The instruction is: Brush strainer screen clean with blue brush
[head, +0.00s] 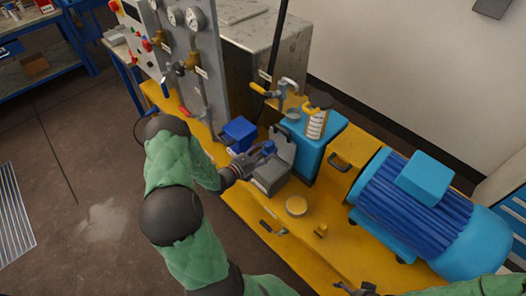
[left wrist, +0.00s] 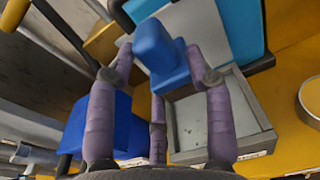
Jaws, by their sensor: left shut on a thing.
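My left gripper (head: 258,156) is shut on the blue brush (left wrist: 160,50), whose blocky blue body sits between the purple fingers in the left wrist view. The brush (head: 268,147) is over the grey open box (head: 272,184); in the left wrist view it covers part of the box's shallow tray (left wrist: 225,120). I cannot tell whether it touches the box. No strainer screen is clearly recognisable; a round pale disc with a yellow rim (head: 296,206) lies on the yellow deck in front of the box. My right gripper (head: 357,289) shows partly at the bottom edge, its opening unclear.
A blue bin (head: 240,132) stands left of the grey box. A light-blue tank (head: 318,146) with a striped cylinder (head: 317,124) is behind it. A blue motor (head: 413,208) fills the right. The gauge panel (head: 190,60) rises at the back left. Yellow deck (head: 323,262) is mostly bare in front.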

